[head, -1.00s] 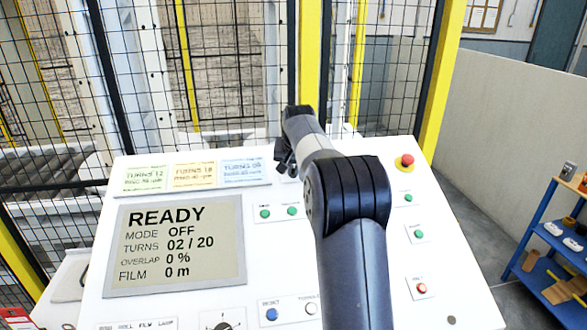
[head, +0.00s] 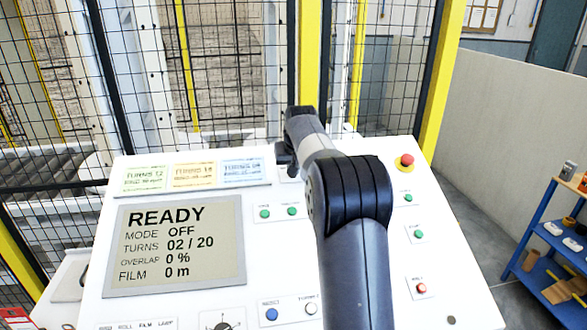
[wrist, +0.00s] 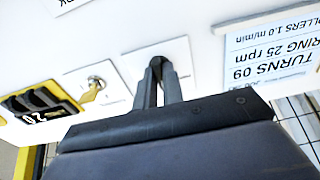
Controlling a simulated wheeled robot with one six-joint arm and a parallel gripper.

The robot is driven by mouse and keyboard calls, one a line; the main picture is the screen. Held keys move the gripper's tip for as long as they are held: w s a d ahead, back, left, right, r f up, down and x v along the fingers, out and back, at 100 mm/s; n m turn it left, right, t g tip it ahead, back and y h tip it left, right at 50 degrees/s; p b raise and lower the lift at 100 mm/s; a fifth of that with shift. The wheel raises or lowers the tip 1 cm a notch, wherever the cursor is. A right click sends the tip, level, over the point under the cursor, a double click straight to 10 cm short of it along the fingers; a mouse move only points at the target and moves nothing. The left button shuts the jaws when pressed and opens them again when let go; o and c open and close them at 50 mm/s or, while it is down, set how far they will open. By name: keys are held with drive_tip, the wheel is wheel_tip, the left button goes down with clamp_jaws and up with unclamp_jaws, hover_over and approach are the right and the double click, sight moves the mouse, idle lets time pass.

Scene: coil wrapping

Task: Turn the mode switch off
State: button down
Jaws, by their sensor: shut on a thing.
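The mode switch (wrist: 155,62) is a dark knob on a white plate in the wrist view. The fingers of my gripper (wrist: 160,78) are shut on it and hide most of it, so its pointing angle cannot be read. In the head view my gripper (head: 286,158) is at the upper part of the white panel, right of the coloured cards, and my arm hides the switch. The display (head: 175,245) reads READY, MODE OFF, TURNS 02 / 20.
In the wrist view, a yellow key (wrist: 92,92) sits in a lock beside the switch, with a black-and-yellow counter (wrist: 42,100) further left. A red stop button (head: 404,161) is at the panel's upper right. A mesh fence (head: 240,70) stands behind the panel.

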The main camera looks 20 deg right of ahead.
drive_tip(key=c, duration=1.5)
unclamp_jaws()
drive_tip(key=shift+r, duration=0.1)
drive_tip(key=b+v, duration=0.2)
drive_tip(key=v, duration=0.8)
drive_tip(key=shift+s+r, duration=0.2)
drive_tip(key=shift+s, duration=0.05)
drive_tip(key=p+x, duration=0.2)
drive_tip(key=x, duration=0.8)
drive_tip(key=shift+w+f, duration=0.25)
drive_tip(key=shift+f, duration=0.1)
drive_tip(key=shift+s+r, duration=0.1)
drive_tip(key=shift+r, duration=0.05)
